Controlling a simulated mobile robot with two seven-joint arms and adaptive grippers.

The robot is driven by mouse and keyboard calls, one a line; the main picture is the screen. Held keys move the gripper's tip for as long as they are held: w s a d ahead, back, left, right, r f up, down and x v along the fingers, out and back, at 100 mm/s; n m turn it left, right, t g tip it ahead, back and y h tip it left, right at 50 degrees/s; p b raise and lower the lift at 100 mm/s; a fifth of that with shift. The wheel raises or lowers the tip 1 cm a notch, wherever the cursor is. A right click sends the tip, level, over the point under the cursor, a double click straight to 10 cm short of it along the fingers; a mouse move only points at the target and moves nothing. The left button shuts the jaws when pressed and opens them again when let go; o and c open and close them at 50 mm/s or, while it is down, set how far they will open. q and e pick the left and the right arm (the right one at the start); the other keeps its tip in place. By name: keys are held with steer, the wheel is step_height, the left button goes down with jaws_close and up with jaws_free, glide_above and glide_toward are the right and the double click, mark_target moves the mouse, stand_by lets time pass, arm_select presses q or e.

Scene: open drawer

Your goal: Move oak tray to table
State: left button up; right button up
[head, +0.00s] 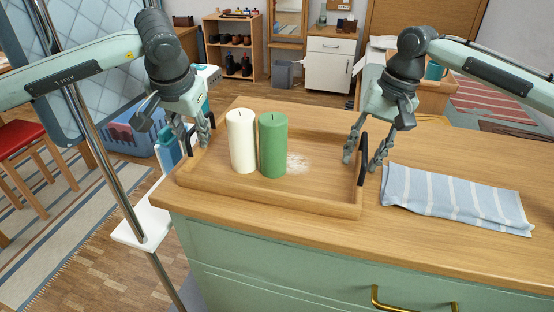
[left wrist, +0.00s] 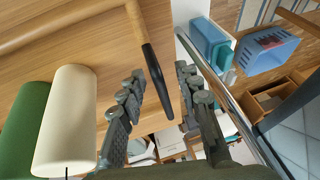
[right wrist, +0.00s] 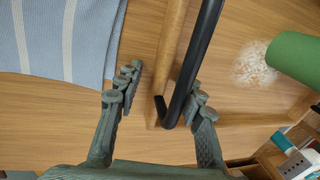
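The oak tray (head: 268,199) lies flat on the wooden top of a green drawer cabinet. A white candle (head: 241,141) and a green candle (head: 273,146) stand upright on it. My left gripper (head: 198,143) is open at the tray's left end; the left wrist view shows the black left handle (left wrist: 157,82) between its spread fingers. My right gripper (head: 361,161) is open at the right end; the right wrist view shows the black right handle (right wrist: 193,68) between its fingers, nearer the right-hand finger. Whether any finger touches a handle, I cannot tell.
A blue striped cloth (head: 455,197) lies right of the tray, close to my right gripper. A pale powdery patch (head: 298,163) marks the tray floor. A teal mug (head: 435,71) stands behind. A blue crate (head: 128,136) is on the floor at left.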

arm_select(q)
jaws_close()
arm_select(e)
steer(key=c, duration=0.9)
jaws_close()
arm_select(q)
steer(key=shift+a, duration=0.15)
arm_select(e)
steer(key=shift+d, duration=0.1)
arm_select(q)
steer(key=shift+w+r, duration=0.1)
steer(key=shift+r, duration=0.15)
arm_select(e)
steer(key=shift+w+r, duration=0.1)
steer(key=shift+r, duration=0.1)
